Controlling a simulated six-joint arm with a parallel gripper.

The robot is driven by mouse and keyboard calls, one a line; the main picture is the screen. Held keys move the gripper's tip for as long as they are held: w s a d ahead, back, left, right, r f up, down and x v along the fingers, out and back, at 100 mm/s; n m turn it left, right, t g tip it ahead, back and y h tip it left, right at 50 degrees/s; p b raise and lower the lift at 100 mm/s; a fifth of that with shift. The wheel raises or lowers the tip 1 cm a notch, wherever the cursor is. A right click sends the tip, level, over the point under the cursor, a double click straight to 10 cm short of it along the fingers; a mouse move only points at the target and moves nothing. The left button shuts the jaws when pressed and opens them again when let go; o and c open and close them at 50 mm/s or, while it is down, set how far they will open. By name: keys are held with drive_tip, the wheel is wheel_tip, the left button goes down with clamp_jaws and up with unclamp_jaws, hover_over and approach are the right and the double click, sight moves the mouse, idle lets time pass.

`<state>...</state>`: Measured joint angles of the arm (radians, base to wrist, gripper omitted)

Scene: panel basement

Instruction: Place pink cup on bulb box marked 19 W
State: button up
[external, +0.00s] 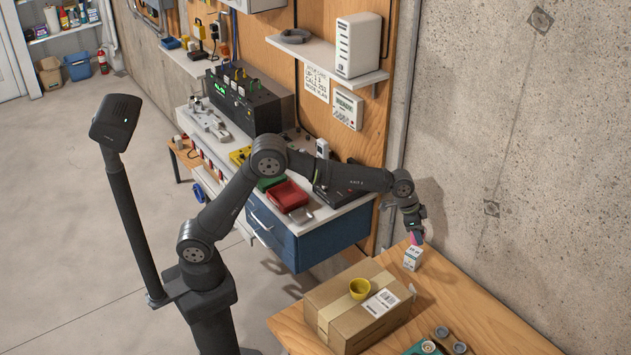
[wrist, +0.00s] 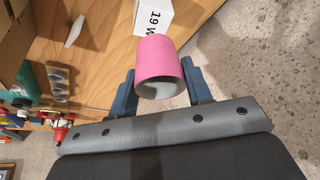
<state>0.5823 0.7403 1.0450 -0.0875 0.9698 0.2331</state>
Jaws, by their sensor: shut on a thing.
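The pink cup (wrist: 158,62) is held between the two blue fingers of my gripper (wrist: 159,90) in the wrist view. In the external view the pink cup (external: 416,239) shows as a small patch under my gripper (external: 415,234), close to the bulb box. The white bulb box (external: 412,259) stands on the wooden table near the concrete wall. In the wrist view the box (wrist: 154,17) shows the marking "19 W" and is partly hidden behind the cup. Whether the cup touches the box I cannot tell.
Several small round items (external: 441,333) lie at the table's front. The concrete wall is close behind the box.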

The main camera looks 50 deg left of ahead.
drive_tip(key=shift+f, duration=2)
drive_tip(key=shift+f, duration=0.15)
drive_tip(key=o, duration=1)
drive_tip(key=shift+c, duration=0.2)
drive_tip(key=v, duration=1.2)
drive_tip(key=shift+r, duration=0.25)
